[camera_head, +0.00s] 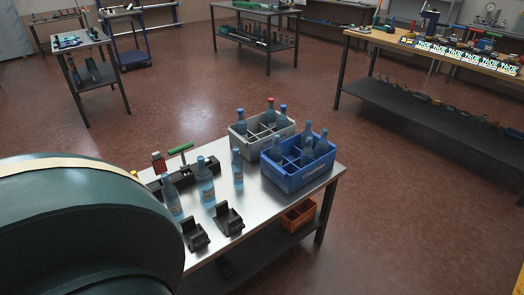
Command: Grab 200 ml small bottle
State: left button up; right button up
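Three blue bottles stand upright on the metal table (262,212): a left bottle (172,200), a middle bottle (206,184) and a slimmer right bottle (237,170). The slimmer one looks smallest, but I cannot read any volume on the labels. More bottles stand in a blue divided crate (297,180) and a grey divided crate (243,145) at the table's far right. One bottle (270,113) in the grey crate has a red cap. Neither of my grippers shows.
Two black holders (229,220) (194,236) stand in front of the bottles. A black fixture with a green-handled tool (181,149) is behind them. An orange bin (298,215) is on the lower shelf. A large dark rounded shape blocks the lower left. The floor to the right is clear.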

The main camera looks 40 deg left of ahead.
aim_at(237, 167)
jog(key=i+u, duration=0.15)
jog(key=i, duration=0.35)
jog(key=i+l+u, duration=0.15)
jog(key=i, duration=0.35)
jog(key=i+l+u, duration=0.1)
jog(key=i, duration=0.4)
